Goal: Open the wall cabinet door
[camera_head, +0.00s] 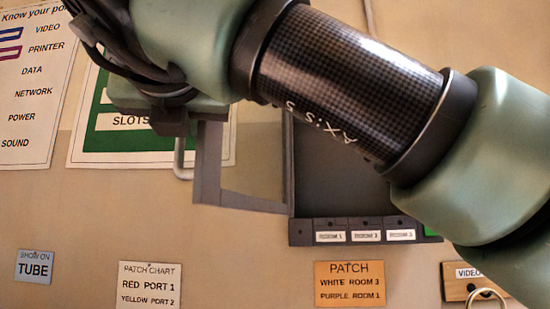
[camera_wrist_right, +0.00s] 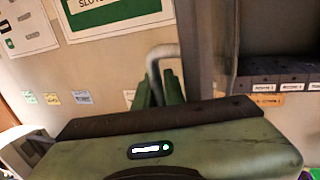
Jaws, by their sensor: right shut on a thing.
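The wall cabinet (camera_head: 345,180) is a dark grey box on the tan wall, largely covered by my right arm. Its grey-framed door with a clear pane (camera_head: 255,165) stands swung out to the left of the dark interior. The pale metal door handle (camera_head: 180,160) is at the door's left edge; it also shows as a bent bar in the right wrist view (camera_wrist_right: 161,52). My right gripper (camera_wrist_right: 158,92) is shut on this handle, its green fingers on either side. In the head view the gripper's tips are mostly hidden. My left gripper is out of view.
Along the cabinet's bottom runs a row of labelled room blocks (camera_head: 350,232). A green-bordered poster (camera_head: 100,135) hangs behind the gripper. Small signs, such as the orange patch sign (camera_head: 350,284), and a ring (camera_head: 487,296) are on the wall below.

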